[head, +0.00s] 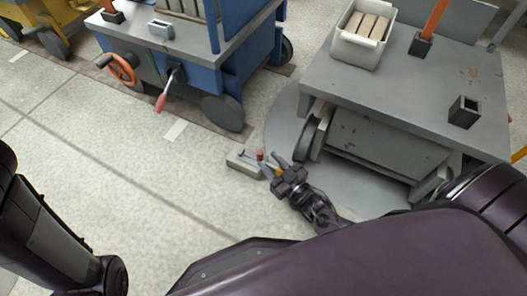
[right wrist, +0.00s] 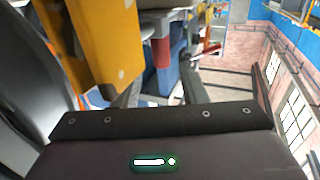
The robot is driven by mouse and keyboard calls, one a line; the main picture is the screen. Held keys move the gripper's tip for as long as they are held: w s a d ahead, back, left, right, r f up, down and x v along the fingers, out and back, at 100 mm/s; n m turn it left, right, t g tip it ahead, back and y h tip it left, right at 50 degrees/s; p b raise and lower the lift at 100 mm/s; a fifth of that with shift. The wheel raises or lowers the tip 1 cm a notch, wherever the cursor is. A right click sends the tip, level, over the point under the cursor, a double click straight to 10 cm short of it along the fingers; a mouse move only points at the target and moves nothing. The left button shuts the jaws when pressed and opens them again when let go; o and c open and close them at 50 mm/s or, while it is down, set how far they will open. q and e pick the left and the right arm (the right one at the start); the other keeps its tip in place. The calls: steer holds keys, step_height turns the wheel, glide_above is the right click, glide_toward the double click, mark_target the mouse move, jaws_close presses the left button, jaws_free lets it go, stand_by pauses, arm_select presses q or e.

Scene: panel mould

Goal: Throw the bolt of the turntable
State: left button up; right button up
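The bolt unit is a small grey block (head: 243,160) on the floor at the left edge of the round grey turntable (head: 281,125). A red knob (head: 260,155) stands at its right end, with a yellow part (head: 277,172) beside it. My right gripper (head: 275,166) is low at this yellow part, its fingers around or beside it; I cannot tell if they close on it. In the right wrist view a large yellow piece (right wrist: 103,40) fills the upper left, with a red cylinder (right wrist: 162,48) behind it. My left gripper is out of view.
A grey cart (head: 400,95) stands over the turntable, carrying a white bin (head: 346,48) of blocks. A blue cart (head: 195,65) with an orange handwheel (head: 123,69) and red-handled lever (head: 161,102) stands at upper left. The floor (head: 110,165) left of the bolt unit is clear.

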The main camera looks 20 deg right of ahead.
steer(key=p+v, duration=0.1)
steer(key=v, duration=0.2)
steer(key=shift+s, duration=0.1)
stand_by(0.7)
